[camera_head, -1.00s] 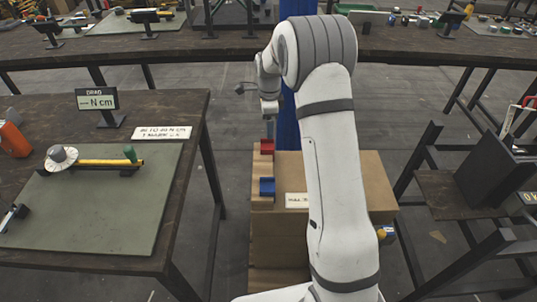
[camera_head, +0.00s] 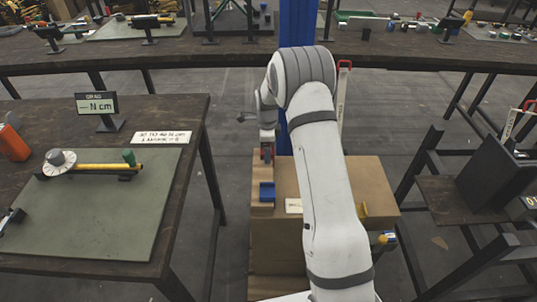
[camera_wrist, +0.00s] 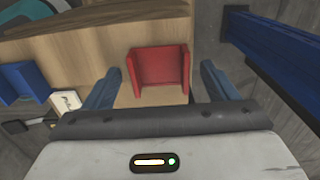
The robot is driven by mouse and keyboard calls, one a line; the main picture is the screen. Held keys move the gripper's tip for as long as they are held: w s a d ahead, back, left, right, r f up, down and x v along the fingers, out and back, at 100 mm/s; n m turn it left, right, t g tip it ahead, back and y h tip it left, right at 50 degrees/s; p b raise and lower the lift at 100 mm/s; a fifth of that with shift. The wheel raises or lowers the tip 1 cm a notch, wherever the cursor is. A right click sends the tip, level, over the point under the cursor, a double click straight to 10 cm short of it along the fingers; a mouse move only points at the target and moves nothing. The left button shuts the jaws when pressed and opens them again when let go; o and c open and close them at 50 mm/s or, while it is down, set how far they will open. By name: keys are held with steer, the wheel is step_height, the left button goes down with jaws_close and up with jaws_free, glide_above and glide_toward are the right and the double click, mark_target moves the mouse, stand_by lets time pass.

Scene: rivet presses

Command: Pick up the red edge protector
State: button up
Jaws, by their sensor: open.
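The red edge protector (camera_wrist: 160,70) is a small U-shaped channel piece on a light wooden strip (camera_wrist: 100,48), in the middle of the wrist view. My gripper (camera_wrist: 160,78) is open, with one blue-grey finger to each side of the protector in that picture. Gaps show between the fingers and the red piece, and nothing is held. In the head view my gripper (camera_head: 267,143) is low over the red edge protector (camera_head: 266,154), which is mostly hidden behind it. A blue edge protector (camera_head: 266,191) stands nearer on the same strip.
The strip lies along the left side of a brown wooden box (camera_head: 350,182) with a small white label (camera_head: 293,206). A blue post (camera_head: 298,25) rises behind it; a blue bar (camera_wrist: 275,55) also shows close by in the wrist view. A dark workbench (camera_head: 195,170) stands left.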

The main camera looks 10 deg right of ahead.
steer(key=shift+c, duration=0.2)
steer(key=c, duration=1)
steer(key=shift+c, duration=0.2)
steer(key=shift+r, duration=0.15)
